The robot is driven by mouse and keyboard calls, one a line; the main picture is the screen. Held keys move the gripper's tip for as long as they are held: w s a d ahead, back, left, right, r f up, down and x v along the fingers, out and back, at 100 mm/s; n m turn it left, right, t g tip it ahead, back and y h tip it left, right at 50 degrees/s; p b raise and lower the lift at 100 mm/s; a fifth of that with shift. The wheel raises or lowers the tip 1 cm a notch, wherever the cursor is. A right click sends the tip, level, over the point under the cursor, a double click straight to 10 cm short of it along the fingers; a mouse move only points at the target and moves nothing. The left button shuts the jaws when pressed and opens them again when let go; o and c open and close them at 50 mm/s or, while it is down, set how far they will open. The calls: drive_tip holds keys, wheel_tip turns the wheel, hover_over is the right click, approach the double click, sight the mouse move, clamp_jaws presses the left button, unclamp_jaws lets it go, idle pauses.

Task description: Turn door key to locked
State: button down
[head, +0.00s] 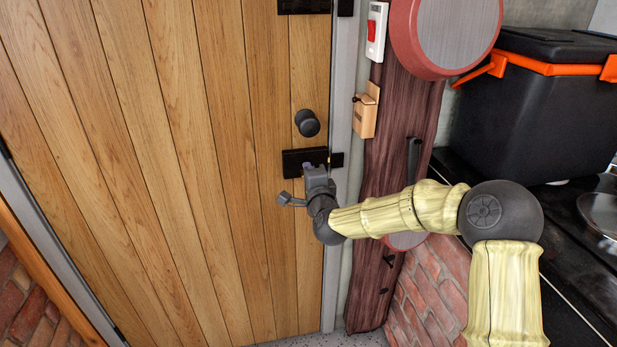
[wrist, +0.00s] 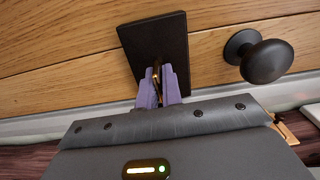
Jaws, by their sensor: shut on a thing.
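The wooden door (head: 215,190) fills the left of the head view and looks closed. A black lock plate (head: 296,160) is on it below the dark round knob (head: 307,123). In the wrist view the lock plate (wrist: 153,48) is straight ahead and the knob (wrist: 265,60) is to its right. My gripper (head: 314,171) is at the lock plate. In the wrist view its purple fingers (wrist: 159,84) are shut on a small brass-coloured key (wrist: 157,80) at the plate. The fingers hide most of the key.
A dark wooden post (head: 390,170) stands right of the door, with a red switch (head: 373,31), a small wooden box (head: 366,113) and a dark handle (head: 413,160). A black cooler box (head: 545,110) sits on the counter at the right.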

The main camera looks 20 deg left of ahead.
drive_tip(key=shift+m, duration=0.3)
drive_tip(key=c, duration=1.6)
unclamp_jaws()
drive_tip(key=v, duration=1.7)
drive_tip(key=shift+s+p, duration=0.2)
drive_tip(key=shift+p, duration=0.15)
drive_tip(key=shift+f, duration=0.1)
